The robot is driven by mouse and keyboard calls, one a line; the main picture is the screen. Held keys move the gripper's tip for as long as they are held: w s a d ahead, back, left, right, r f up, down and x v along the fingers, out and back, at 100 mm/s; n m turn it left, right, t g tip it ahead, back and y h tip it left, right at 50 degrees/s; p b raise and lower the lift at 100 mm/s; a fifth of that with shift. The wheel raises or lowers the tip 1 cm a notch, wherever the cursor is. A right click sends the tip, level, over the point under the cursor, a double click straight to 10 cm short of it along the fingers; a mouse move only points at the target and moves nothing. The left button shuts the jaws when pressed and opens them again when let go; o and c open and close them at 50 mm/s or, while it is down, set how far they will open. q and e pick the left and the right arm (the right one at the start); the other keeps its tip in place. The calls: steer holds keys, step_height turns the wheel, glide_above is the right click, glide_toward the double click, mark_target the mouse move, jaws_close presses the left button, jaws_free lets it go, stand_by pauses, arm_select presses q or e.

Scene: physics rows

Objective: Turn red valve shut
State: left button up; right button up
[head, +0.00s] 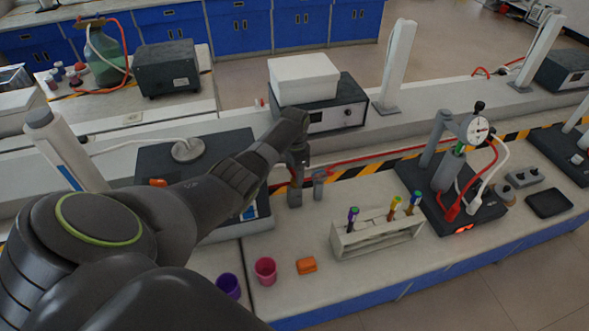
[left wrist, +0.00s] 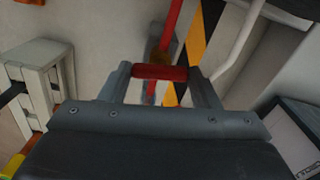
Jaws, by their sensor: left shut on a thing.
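The red valve handle (left wrist: 160,72) is a short red bar in the left wrist view. It lies crosswise to the red pipe (left wrist: 172,22) that runs under it. My left gripper (left wrist: 160,76) is shut on the handle, with one finger at each end of the bar. The grey valve body (left wrist: 158,48) shows partly behind the handle. In the head view my left gripper (head: 305,190) points down at the bench, in front of the red line, and the handle is hidden there. My right gripper is not in view.
A white rack (head: 375,237) with several coloured tubes stands right of my gripper. A pink cup (head: 265,270), a purple cup (head: 228,286) and an orange block (head: 306,265) are in front. A grey box (head: 335,112) bearing a white box (head: 303,78) is behind.

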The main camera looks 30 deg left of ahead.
mark_target(294, 173)
arm_select(q)
steer(key=shift+w+r+m, duration=0.1)
steer(key=shift+r+m, duration=0.05)
steer(key=shift+m, duration=0.85)
steer(key=o, duration=1)
steer(key=shift+r, duration=0.45)
steer(key=shift+r+b, duration=0.75)
steer(key=shift+r, duration=7.45)
